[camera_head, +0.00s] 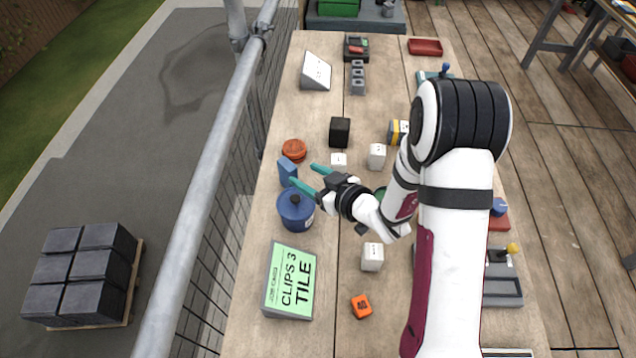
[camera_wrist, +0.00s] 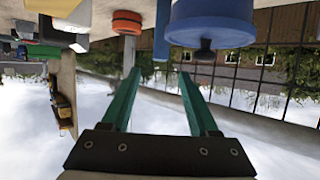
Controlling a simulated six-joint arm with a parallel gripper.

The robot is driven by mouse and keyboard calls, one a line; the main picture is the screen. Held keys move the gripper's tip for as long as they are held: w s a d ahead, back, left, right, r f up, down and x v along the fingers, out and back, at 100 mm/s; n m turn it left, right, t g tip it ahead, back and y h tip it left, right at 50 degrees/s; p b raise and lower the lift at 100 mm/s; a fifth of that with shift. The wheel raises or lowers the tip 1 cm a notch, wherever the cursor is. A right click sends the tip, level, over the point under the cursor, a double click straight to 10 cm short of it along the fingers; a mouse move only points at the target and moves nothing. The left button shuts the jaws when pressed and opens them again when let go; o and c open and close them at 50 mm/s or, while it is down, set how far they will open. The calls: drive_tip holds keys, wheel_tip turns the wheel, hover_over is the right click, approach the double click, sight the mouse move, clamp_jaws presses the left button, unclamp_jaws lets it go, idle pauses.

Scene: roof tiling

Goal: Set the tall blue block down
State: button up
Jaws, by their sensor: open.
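The tall blue block (camera_head: 287,172) stands upright on the wooden bench near its left edge, just behind the blue lidded pot. In the wrist view, which is upside down, the blue block (camera_wrist: 161,40) shows in line with the gap between my fingertips. My gripper (camera_head: 302,174) is open, with its two teal fingers apart and pointing left toward the block. The lower finger's tip overlaps the block's edge in the head view; whether they touch I cannot tell. The open fingers also show in the wrist view (camera_wrist: 159,73), with nothing clasped between them.
The blue pot (camera_head: 295,211) stands close in front of the block, and an orange-red round item (camera_head: 294,150) lies behind it. A black cube (camera_head: 340,132) and small white blocks (camera_head: 377,157) stand to the right. A green job card (camera_head: 289,281) is nearer. Railing (camera_head: 205,170) borders the left edge.

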drive_tip(key=d+r+m+h, duration=0.1)
drive_tip(key=d+h, duration=0.1)
drive_tip(key=d, duration=0.1)
drive_tip(key=d+r+m+h, duration=0.1)
drive_tip(key=d+h, duration=0.1)
drive_tip(key=d, duration=0.1)
drive_tip(key=d+r+m+h, duration=0.2)
drive_tip(key=d, duration=0.1)
drive_tip(key=shift+w+d, duration=0.15)
drive_tip(key=shift+w, duration=0.1)
drive_tip(key=s+d+r+m+g+h, duration=0.1)
drive_tip(key=s+d+r+m+g, duration=0.15)
drive_tip(key=s, duration=0.35)
drive_tip(key=s+d+r+m+g+h, duration=0.1)
drive_tip(key=s+d+m+g+h, duration=0.15)
drive_tip(key=s, duration=0.35)
drive_tip(key=s+d+r+m+g+h, duration=0.1)
drive_tip(key=s+d+r+m, duration=0.15)
drive_tip(key=s, duration=0.45)
drive_tip(key=s+a+r+m+g+y, duration=0.2)
drive_tip(key=s+a, duration=0.3)
drive_tip(key=s, duration=0.7)
drive_tip(key=shift+m+g+y, duration=0.45)
drive_tip(key=shift+m+g, duration=0.1)
drive_tip(key=shift+g, duration=0.25)
drive_tip(key=shift+r, duration=0.1)
